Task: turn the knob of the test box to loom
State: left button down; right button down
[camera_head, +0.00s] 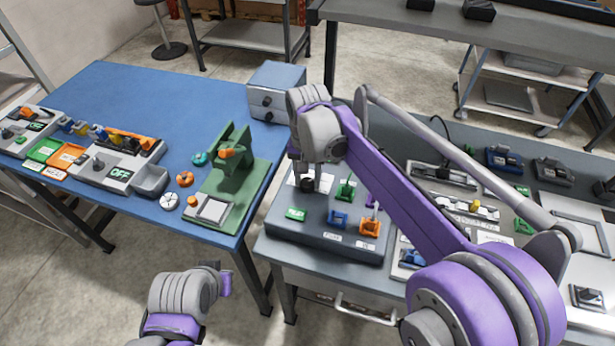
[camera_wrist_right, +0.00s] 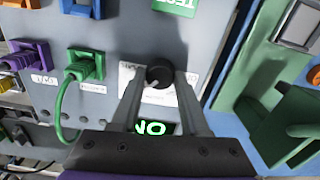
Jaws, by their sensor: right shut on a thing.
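The test box is a grey-blue panel box (camera_head: 320,238) on the right bench. Its black round knob (camera_head: 307,186) stands at its back left. The knob with its white pointer line shows in the right wrist view (camera_wrist_right: 159,74), on a white label plate (camera_wrist_right: 132,76) whose words I cannot read. My right gripper (camera_wrist_right: 160,78) is shut on the knob, one finger on each side. Lit green letters (camera_wrist_right: 152,128) show close to the knob, partly behind the gripper; they look like NO in this turned view. My left gripper (camera_head: 222,284) is low at the front, away from the box; its jaws are unclear.
Green (camera_head: 345,190), purple (camera_head: 372,203), blue (camera_head: 338,219) and orange (camera_head: 370,228) connectors stand on the box near the knob. A green press-like stand (camera_head: 232,170) is on the blue table to the left. A grey drawer unit (camera_head: 276,92) stands behind.

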aim_at(308, 182)
jog(key=shift+m, duration=0.6)
jog(key=shift+c, duration=2)
grip_release()
jog(key=shift+r, duration=0.1)
notch_tip(308, 182, up, 11)
jog(key=shift+p, duration=0.4)
jog(key=shift+f, duration=0.2)
